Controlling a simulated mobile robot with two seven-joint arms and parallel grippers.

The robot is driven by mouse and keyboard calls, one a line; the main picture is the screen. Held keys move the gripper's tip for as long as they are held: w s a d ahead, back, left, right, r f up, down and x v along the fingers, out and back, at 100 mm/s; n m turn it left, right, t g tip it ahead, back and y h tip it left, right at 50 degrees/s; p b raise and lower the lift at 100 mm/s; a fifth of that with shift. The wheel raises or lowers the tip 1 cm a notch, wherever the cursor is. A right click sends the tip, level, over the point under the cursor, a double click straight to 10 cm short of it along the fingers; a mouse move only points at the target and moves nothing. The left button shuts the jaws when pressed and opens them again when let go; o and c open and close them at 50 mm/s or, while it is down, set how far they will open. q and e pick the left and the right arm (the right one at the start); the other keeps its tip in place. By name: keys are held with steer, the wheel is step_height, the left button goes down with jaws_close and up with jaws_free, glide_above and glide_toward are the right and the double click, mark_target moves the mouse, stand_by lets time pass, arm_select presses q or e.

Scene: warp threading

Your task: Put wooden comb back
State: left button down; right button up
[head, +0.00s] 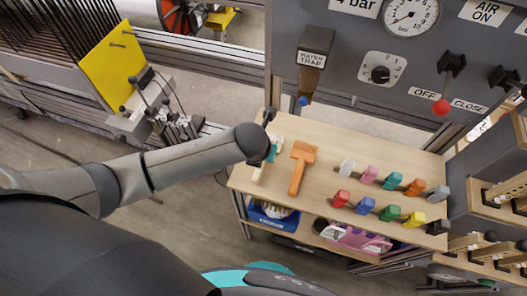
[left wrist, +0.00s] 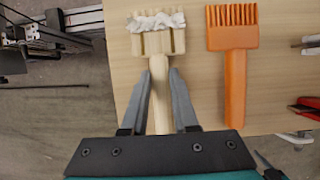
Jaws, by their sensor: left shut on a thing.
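The wooden comb (left wrist: 157,42) is pale, with white fluffy material across its toothed end. In the left wrist view its handle runs straight back between the fingers of my left gripper (left wrist: 159,78), which is shut on it. In the head view my left gripper (head: 269,152) is over the left end of the wooden table and hides most of the comb (head: 258,174). I cannot tell whether the comb touches the tabletop. An orange comb (head: 299,167) lies just right of it; it also shows in the left wrist view (left wrist: 233,60). My right gripper is not in view.
The wooden tabletop (head: 325,170) carries two rows of coloured clips (head: 366,206) on the right. A blue bin (head: 272,216) and a pink item (head: 355,240) are on the shelf below. A grey panel with a gauge (head: 410,15) stands behind. A yellow plate (head: 108,65) is at left.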

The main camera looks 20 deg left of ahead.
arm_select(q)
steer(key=shift+f, duration=0.25)
stand_by(0.5)
steer(key=shift+c, duration=1)
jaws_free()
steer(key=p+v, duration=0.3)
steer(key=p, duration=0.1)
steer(key=p+v, duration=0.3)
steer(key=p, duration=0.1)
steer(key=p+v, duration=0.3)
steer(key=p, duration=0.1)
steer(key=shift+w+d+r, duration=0.1)
steer(key=shift+w+r, duration=0.2)
steer(key=shift+s+r, duration=0.1)
